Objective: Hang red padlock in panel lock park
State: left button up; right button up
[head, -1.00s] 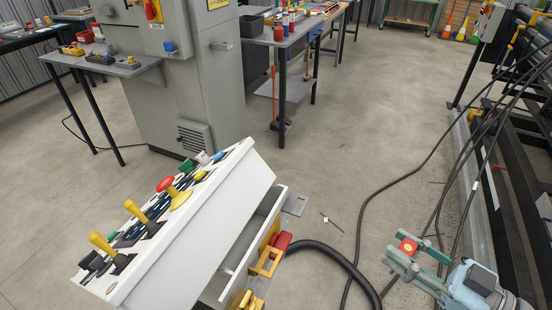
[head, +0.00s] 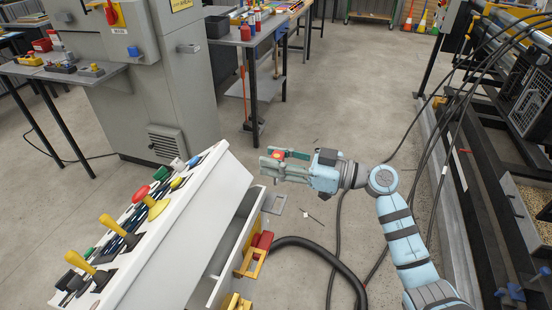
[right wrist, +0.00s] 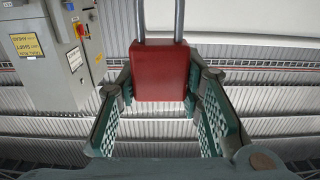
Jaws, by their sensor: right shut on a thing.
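The red padlock (head: 279,155) is between the fingers of my right gripper (head: 271,163), out over the floor to the right of the white control desk. In the right wrist view the padlock's red body (right wrist: 160,72) is upright, its grey shackle (right wrist: 160,18) pointing up and cut by the top edge. Both green fingers of my right gripper (right wrist: 159,92) press on its sides. A tall grey panel cabinet (head: 172,98) stands at the back left, with a small grey bracket (head: 188,48) on its side. I cannot tell whether that bracket is the lock park. My left gripper is out of view.
The white control desk (head: 165,235) with yellow levers stands at the front left, its open drawer (head: 235,245) facing my right arm. A workbench (head: 255,38) stands behind the cabinet. Black cables and machine framing (head: 470,190) are on the right.

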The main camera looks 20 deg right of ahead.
jog(key=shift+s+d, duration=0.15)
jog(key=shift+s, duration=0.05)
jog(key=shift+w+r+p, duration=0.1)
jog(key=shift+r+p, duration=0.1)
jog(key=shift+p, duration=0.95)
notch_tip(320, 180, down, 6)
jog(key=b, duration=0.3)
jog(key=shift+f, duration=0.15)
jog(key=shift+p, duration=0.6)
